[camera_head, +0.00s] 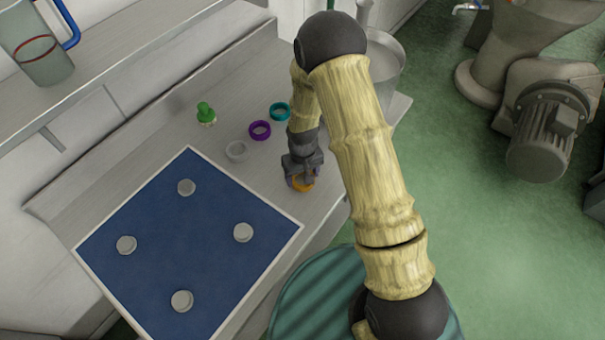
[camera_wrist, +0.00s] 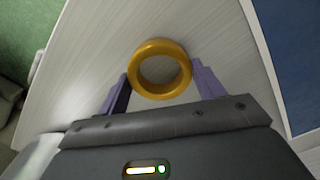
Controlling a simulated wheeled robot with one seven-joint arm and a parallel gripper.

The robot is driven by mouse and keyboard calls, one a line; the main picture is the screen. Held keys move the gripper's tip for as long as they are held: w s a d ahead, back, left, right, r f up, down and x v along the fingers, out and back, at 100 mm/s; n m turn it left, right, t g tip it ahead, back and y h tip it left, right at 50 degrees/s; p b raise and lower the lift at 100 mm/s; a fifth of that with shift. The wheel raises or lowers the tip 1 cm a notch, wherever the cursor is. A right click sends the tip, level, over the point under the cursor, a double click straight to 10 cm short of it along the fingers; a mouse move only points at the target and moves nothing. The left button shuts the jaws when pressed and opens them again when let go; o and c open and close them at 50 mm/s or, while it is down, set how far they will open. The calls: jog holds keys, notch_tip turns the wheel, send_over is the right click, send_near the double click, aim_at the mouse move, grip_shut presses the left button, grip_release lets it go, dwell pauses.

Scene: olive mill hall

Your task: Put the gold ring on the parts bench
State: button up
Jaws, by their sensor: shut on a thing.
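The gold ring (camera_wrist: 160,69) is between the two fingers of my gripper (camera_wrist: 160,92) in the wrist view, and the fingers are shut on it. In the head view my gripper (camera_head: 302,173) points down over the right part of the light bench (camera_head: 262,181), with the gold ring (camera_head: 301,184) under it, partly hidden by the fingers. The ring is at or just above the bench surface; I cannot tell whether it touches. The bench surface (camera_wrist: 100,60) also fills most of the wrist view.
A blue mat (camera_head: 190,245) with several pale round pegs lies left of the gripper. A white ring (camera_head: 237,151), a purple ring (camera_head: 260,130), a teal ring (camera_head: 280,111) and a green-topped piece (camera_head: 206,113) stand behind it. A metal pot (camera_head: 386,62) is at the back right.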

jog(key=shift+f, duration=0.3)
jog(key=shift+f, duration=0.15)
jog(key=o, duration=1.1)
jog(key=shift+c, duration=0.2)
notch_tip(320, 180, up, 12)
jog(key=b, duration=0.2)
